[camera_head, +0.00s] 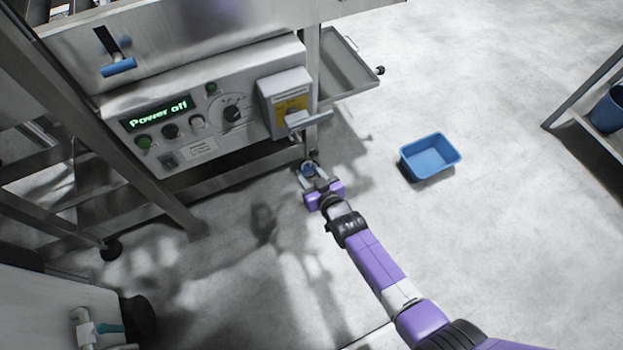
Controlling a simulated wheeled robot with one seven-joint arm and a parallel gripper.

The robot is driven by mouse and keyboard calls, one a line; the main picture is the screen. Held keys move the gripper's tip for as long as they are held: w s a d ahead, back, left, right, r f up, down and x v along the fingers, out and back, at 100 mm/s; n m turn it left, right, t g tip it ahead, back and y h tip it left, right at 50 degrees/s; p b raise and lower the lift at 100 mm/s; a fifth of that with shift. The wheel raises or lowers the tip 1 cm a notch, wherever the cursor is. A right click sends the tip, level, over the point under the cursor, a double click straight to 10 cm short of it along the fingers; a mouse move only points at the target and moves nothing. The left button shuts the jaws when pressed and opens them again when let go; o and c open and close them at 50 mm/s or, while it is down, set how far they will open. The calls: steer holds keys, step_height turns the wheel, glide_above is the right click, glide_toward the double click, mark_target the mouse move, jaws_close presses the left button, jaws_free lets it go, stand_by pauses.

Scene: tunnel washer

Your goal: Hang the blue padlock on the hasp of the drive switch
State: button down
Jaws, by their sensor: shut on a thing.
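My gripper (309,174) is shut on the small blue padlock (308,168). The fingers hide part of the padlock, and its shackle is too small to make out. The drive switch (285,92) is a grey box with a yellow plate on the right end of the control panel. A pale handle (306,119) sticks out from its lower front. The hasp cannot be told apart from the handle at this size. In the picture, the gripper and padlock are below the switch and apart from it.
The control panel (205,146) reads "Power off" and carries several buttons and a dial. A metal leg and an open tray (345,75) stand beside the switch. A blue bin (430,157) sits on the floor at right. The floor around my arm is clear.

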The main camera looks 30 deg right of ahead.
steer(key=shift+w+b, duration=1.25)
steer(key=shift+w, duration=0.45)
step_height(320, 180, up, 6)
steer(key=w+p, duration=0.2)
steer(key=p, duration=0.2)
steer(key=shift+w+r+p, duration=0.2)
steer(key=shift+w+p, duration=0.05)
steer(key=shift+p, duration=0.1)
steer(key=shift+w, duration=0.1)
stand_by(0.6)
steer(key=c, duration=0.8)
jaws_free()
steer(key=shift+o, duration=0.2)
